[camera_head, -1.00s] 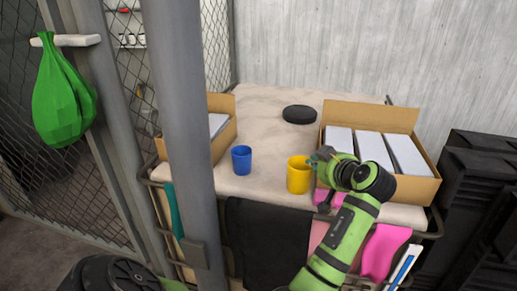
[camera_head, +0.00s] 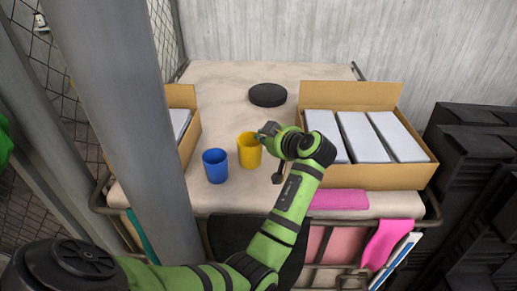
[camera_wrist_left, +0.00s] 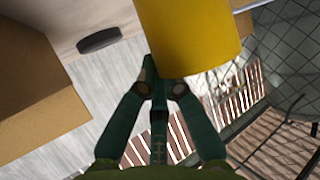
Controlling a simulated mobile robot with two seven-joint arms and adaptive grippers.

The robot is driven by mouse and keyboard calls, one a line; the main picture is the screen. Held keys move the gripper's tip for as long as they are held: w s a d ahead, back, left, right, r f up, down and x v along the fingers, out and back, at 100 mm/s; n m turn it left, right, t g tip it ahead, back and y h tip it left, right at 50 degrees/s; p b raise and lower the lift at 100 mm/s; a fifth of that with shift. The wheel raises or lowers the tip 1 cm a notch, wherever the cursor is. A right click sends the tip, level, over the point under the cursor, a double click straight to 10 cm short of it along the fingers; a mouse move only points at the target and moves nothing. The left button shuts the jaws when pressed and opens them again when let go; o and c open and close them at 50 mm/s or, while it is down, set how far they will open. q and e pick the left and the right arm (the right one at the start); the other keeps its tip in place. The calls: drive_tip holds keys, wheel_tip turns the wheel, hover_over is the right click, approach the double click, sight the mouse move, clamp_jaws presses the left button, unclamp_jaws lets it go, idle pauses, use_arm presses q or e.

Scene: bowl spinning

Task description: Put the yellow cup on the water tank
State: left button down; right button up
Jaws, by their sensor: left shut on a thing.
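The yellow cup (camera_head: 249,151) is upright, or nearly so, over the pale table top, right of the blue cup (camera_head: 215,166). My left gripper (camera_head: 267,131) is at the yellow cup's upper right side and is shut on it. In the left wrist view the yellow cup (camera_wrist_left: 190,38) fills the top middle, against the tips of my left gripper (camera_wrist_left: 163,72). I cannot tell if the cup's base touches the table. I see nothing I can surely name as the water tank. My right gripper is out of view.
A cardboard box (camera_head: 365,168) with white packs stands at the right, close to my gripper. Another box (camera_head: 183,96) is at the left, partly behind a grey post (camera_head: 130,100). A black disc (camera_head: 267,95) lies behind the cups. Black crates (camera_head: 470,170) stand far right.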

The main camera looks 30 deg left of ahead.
use_arm(q)
drive_tip(key=shift+a+f, duration=0.1)
drive_tip(key=shift+f, duration=2.25)
drive_tip(key=c, duration=1.3)
unclamp_jaws()
drive_tip(key=shift+c, duration=0.2)
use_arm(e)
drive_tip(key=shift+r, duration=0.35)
